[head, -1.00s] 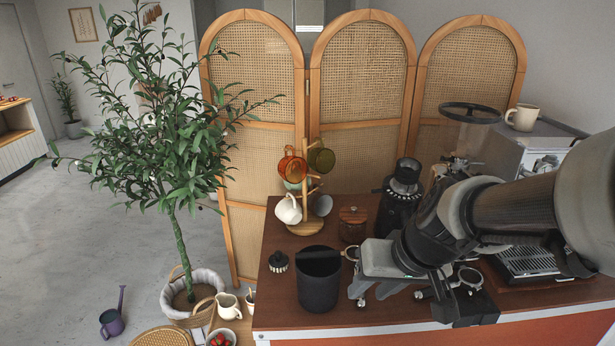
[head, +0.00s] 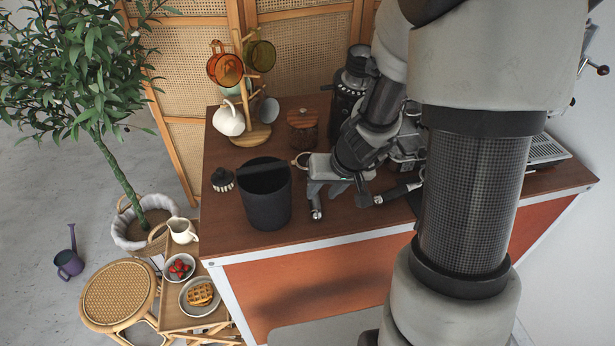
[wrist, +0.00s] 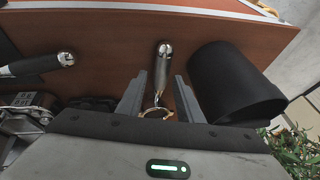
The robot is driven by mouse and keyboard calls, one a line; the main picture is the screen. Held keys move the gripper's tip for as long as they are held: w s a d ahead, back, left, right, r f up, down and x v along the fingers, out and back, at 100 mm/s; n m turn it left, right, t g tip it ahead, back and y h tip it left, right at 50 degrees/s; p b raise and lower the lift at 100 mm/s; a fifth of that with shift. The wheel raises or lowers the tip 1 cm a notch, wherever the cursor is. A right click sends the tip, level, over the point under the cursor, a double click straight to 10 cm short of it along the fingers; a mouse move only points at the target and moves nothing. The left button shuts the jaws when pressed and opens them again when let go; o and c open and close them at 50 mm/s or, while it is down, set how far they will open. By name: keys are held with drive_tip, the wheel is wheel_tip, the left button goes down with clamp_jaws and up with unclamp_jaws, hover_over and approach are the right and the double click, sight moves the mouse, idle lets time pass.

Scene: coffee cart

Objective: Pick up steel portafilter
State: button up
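The steel portafilter (wrist: 163,60) lies on the brown cart top, its shiny handle end pointing to the front edge in the wrist view. Its ring shows close to my palm. In the head view only its handle end (head: 316,214) shows clearly, and my gripper hides much of the rest. My gripper (wrist: 161,78) is open, with one finger on each side of the portafilter. I cannot tell whether either finger touches it. In the head view my gripper (head: 338,190) is low over the cart top, just right of the black bin.
A black cylindrical bin (head: 268,205) stands close beside my gripper, also in the wrist view (wrist: 235,85). A black-handled portafilter (head: 398,190) lies on the other side.

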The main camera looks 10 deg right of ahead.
sight(316, 198)
drive_tip(key=b+x, duration=0.1)
drive_tip(key=x, duration=0.4)
drive_tip(key=shift+w+a+f+b, duration=0.2)
drive_tip(key=shift+w+b, duration=0.1)
drive_tip(key=shift+c, duration=0.2)
drive_tip(key=shift+r, duration=0.1)
clamp_jaws()
